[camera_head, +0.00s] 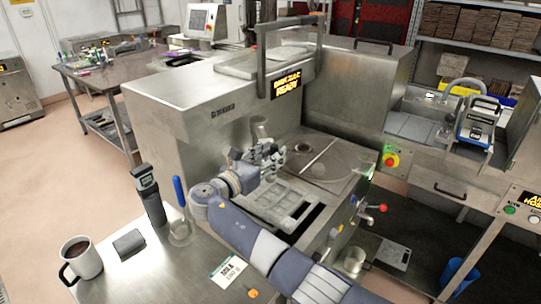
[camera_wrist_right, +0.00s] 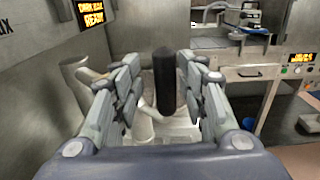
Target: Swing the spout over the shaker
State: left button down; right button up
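My right gripper (camera_head: 277,155) is over the steel machine's deck; it also shows in the wrist view (camera_wrist_right: 163,95). Its fingers are open, one on each side of an upright black cylindrical grip (camera_wrist_right: 165,80), with a gap visible at least on the left. A pale, curved pipe, apparently the spout (camera_wrist_right: 80,85), stands left of the fingers in the wrist view; its upper part (camera_head: 258,128) shows behind the gripper in the head view. A grey mould (camera_head: 272,208) lies on the deck in front, on what looks like the shaker; the shaker itself is mostly hidden. My left gripper is not in view.
The machine's display (camera_head: 286,84) reads ready. A round lid (camera_head: 325,160) is right of the gripper. Red-knobbed levers (camera_head: 376,208) stick out at the front right. A side table (camera_head: 185,268) holds a mug (camera_head: 83,260), a black handheld device (camera_head: 149,195) and a glass jar (camera_head: 182,232).

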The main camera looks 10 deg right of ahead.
jog(key=shift+d, duration=0.1)
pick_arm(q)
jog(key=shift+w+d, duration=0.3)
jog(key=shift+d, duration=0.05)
pick_arm(e)
jog(key=v, duration=0.7)
jog(key=shift+s+a, duration=0.2)
jog(key=shift+a, duration=0.15)
jog(key=shift+a, duration=0.1)
